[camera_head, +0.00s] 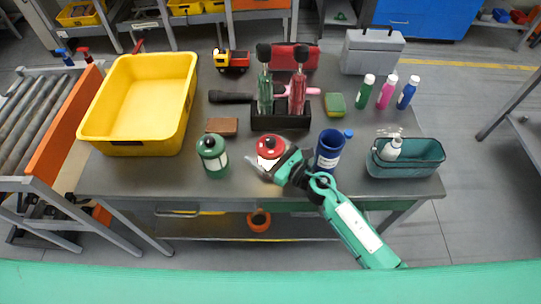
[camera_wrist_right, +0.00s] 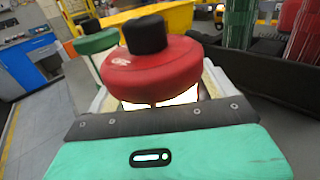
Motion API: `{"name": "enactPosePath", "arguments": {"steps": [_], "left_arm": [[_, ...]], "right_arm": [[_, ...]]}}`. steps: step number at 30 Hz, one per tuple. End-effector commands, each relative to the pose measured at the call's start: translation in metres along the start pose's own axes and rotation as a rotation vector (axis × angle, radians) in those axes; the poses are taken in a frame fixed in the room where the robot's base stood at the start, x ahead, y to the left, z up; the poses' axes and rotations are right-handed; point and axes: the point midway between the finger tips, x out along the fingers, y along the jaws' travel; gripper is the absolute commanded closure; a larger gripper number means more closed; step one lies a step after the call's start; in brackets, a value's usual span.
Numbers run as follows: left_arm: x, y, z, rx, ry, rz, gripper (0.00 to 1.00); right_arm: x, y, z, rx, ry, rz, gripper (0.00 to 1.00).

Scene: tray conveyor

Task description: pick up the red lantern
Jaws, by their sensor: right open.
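The red lantern (camera_head: 268,146) stands upright on the grey table, near its front edge. It has a red top with a black knob. In the right wrist view the red lantern (camera_wrist_right: 152,68) fills the upper middle, its pale glowing body between the open fingers. My right gripper (camera_head: 276,163) is open at the lantern's front right side. In the head view the gripper hides part of the lantern's lower body. Contact between fingers and lantern cannot be told. My left gripper is not in view.
A green lantern (camera_head: 212,155) stands just left. A blue container (camera_head: 330,150) stands close right of my gripper. A black caddy (camera_head: 281,119) with two bottles is behind. A yellow bin (camera_head: 150,148) is at left, a teal basket (camera_head: 405,168) at right.

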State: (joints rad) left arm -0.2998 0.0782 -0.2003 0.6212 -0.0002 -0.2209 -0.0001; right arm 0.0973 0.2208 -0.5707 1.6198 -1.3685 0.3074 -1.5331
Motion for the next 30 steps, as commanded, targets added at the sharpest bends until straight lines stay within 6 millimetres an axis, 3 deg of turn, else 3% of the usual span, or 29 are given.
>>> {"name": "enactPosePath", "arguments": {"steps": [4,5,13,23,30], "left_arm": [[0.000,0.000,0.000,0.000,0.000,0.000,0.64],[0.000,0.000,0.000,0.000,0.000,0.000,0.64],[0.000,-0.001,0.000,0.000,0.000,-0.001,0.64],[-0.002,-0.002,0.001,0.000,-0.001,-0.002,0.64],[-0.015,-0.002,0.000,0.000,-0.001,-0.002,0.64]], "right_arm": [[0.000,0.000,0.000,0.000,0.000,0.000,0.13],[0.000,0.000,0.000,0.000,0.000,0.000,0.17],[-0.001,0.000,0.000,0.000,0.000,0.000,0.70],[0.000,0.000,0.004,-0.002,-0.001,0.001,0.71],[0.000,0.000,0.032,-0.006,-0.002,0.003,0.71]]}}
